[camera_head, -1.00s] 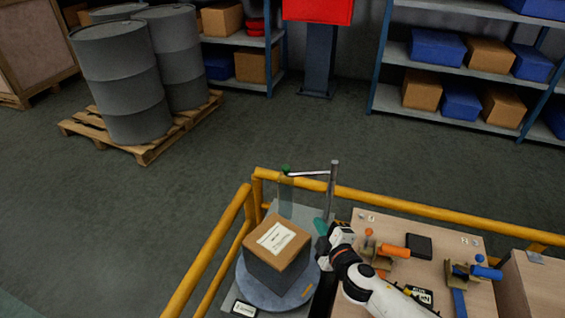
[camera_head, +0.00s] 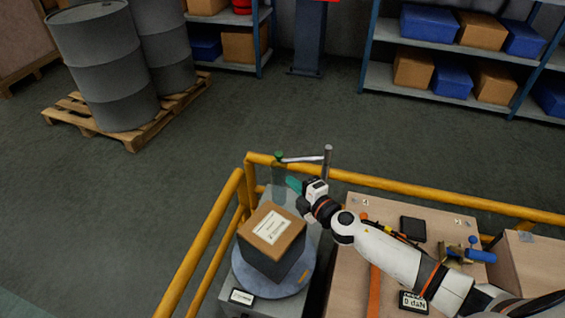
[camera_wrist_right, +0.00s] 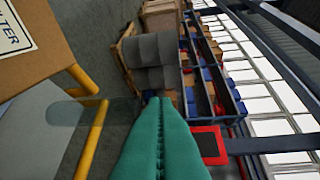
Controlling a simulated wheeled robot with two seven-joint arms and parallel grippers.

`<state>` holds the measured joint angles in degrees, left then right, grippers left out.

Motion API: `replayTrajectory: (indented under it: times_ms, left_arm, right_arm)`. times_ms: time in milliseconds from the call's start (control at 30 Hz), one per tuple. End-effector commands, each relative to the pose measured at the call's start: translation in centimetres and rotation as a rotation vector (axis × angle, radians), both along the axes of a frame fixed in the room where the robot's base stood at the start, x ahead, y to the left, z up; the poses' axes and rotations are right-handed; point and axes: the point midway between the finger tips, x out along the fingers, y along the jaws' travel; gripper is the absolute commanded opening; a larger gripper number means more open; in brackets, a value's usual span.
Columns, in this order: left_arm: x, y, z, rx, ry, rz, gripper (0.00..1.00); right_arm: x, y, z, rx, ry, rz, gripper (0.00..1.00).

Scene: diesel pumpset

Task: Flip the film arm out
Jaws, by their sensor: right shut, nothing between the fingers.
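The film arm (camera_head: 302,159) is a thin pale bar running left from the top of a grey post (camera_head: 327,163). A green knob (camera_head: 279,155) is at its left end, with a see-through film sheet or roll (camera_head: 278,178) hanging below. My right gripper (camera_head: 293,184), with teal fingers, is shut and empty just right of the film, below the bar. I cannot tell whether it touches the film. In the right wrist view the teal fingers (camera_wrist_right: 160,115) are together, with a see-through rounded strip (camera_wrist_right: 75,111) to their left. My left gripper is not in view.
A cardboard-topped box (camera_head: 272,230) stands on a round turntable (camera_head: 297,278) below the film. A yellow rail (camera_head: 420,200) runs behind and left. A wooden bench (camera_head: 345,285) at right holds clamps and a black pad (camera_head: 412,228). Drums on a pallet (camera_head: 135,140) stand far left.

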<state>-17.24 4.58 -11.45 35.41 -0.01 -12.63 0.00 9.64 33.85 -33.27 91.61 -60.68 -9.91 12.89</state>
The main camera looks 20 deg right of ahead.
Motion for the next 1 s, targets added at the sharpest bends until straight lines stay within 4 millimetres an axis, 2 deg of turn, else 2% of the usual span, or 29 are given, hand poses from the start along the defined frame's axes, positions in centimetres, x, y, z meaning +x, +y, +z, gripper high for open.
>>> replayTrajectory:
  times_ms: [100,300,500,700,1000]
  left_arm:
    - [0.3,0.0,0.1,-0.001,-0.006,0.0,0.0]
    - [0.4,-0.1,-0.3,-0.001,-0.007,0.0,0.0]
    - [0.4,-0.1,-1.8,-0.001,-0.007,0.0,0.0]
    - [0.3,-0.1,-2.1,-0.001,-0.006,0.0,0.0]
    - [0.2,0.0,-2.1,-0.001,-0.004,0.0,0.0]
  right_arm:
    - [2.6,0.9,-0.2,0.002,-0.002,-0.001,0.0]
    - [6.4,2.2,-0.8,0.001,-0.002,0.0,0.0]
    - [8.8,0.8,-1.6,-0.001,-0.001,-0.002,0.0]
    - [9.7,0.3,-1.6,0.001,0.0,0.0,0.0]
    - [9.7,0.3,-1.5,0.001,0.0,-0.001,0.0]
